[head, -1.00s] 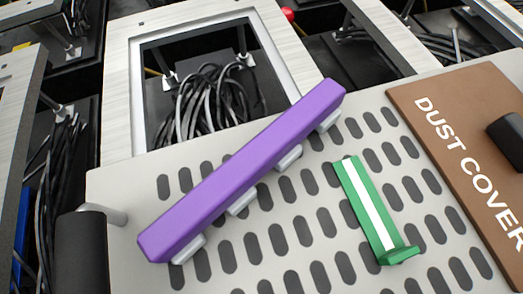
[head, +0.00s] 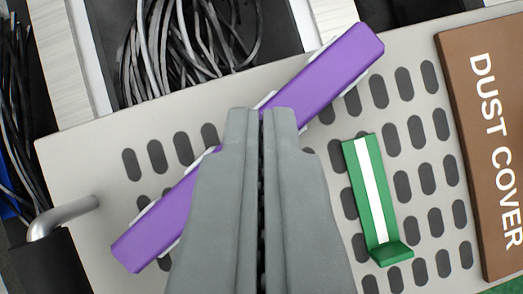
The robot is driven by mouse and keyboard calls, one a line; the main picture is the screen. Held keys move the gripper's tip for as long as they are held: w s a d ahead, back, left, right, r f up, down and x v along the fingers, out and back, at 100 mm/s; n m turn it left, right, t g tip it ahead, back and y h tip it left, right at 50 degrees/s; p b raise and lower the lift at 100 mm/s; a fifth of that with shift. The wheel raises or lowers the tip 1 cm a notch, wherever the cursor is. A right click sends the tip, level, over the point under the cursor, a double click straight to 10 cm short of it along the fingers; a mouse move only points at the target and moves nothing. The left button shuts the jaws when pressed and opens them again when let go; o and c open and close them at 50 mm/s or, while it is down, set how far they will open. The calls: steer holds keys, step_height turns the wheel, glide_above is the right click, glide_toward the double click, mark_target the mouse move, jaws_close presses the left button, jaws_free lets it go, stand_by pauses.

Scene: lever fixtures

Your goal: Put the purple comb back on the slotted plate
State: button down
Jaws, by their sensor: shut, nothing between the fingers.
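The purple comb (head: 335,70) is a long bar with pale grey teeth along its edge. It lies slanting across the slotted plate (head: 80,160), from lower left to upper right, and its upper right end reaches past the plate's back edge. The plate is light grey with rows of dark oval slots. My gripper (head: 262,112) is shut and empty, its fingertips over the middle of the comb and hiding that part. I cannot tell whether the fingertips touch the comb or whether any teeth sit in slots.
A green bracket with a white stripe (head: 372,190) lies on the plate to the right. A brown board marked DUST COVER (head: 490,130) is at the right edge. A dark handle with a metal bar (head: 65,218) stands at lower left. Bundled cables (head: 190,40) fill an opening behind.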

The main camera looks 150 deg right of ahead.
steer(key=shift+f, duration=0.9)
steer(key=shift+s+f, duration=0.1)
steer(key=shift+s, duration=0.05)
steer(key=shift+s+d+f, duration=0.1)
steer(key=shift+s+d, duration=0.35)
steer(key=shift+s, duration=0.35)
steer(key=shift+s+d+r, duration=0.1)
steer(key=shift+s+d, duration=0.3)
steer(key=shift+s, duration=0.4)
steer(key=shift+s+d+f, duration=0.1)
steer(key=shift+s+d, duration=0.35)
steer(key=shift+s, duration=0.35)
steer(key=shift+w+r, duration=0.1)
steer(key=shift+r, duration=0.7)
